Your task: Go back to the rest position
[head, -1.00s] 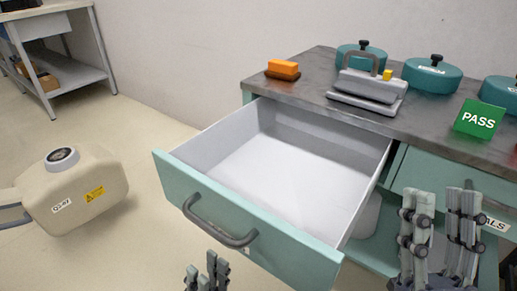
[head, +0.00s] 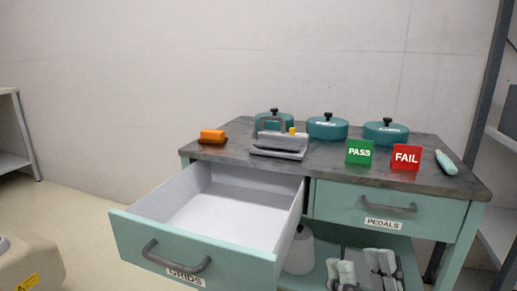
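My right gripper (head: 362,270) shows at the bottom of the head view, in front of the cart's lower shelf. Its two fingers stand apart with nothing between them, so it is open and empty. My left gripper is not in view. The teal cart has a grey top (head: 330,165). Its left drawer (head: 225,207), labelled GRIDS, is pulled out and looks empty. Its right drawer (head: 390,208), labelled PEDALS, is shut.
On the top are an orange block (head: 212,136), a grey handled device (head: 280,144), three teal lidded pots (head: 327,128), a green PASS sign (head: 359,152) and a red FAIL sign (head: 406,156). A shelf rack stands at right. A beige machine (head: 28,265) is at lower left.

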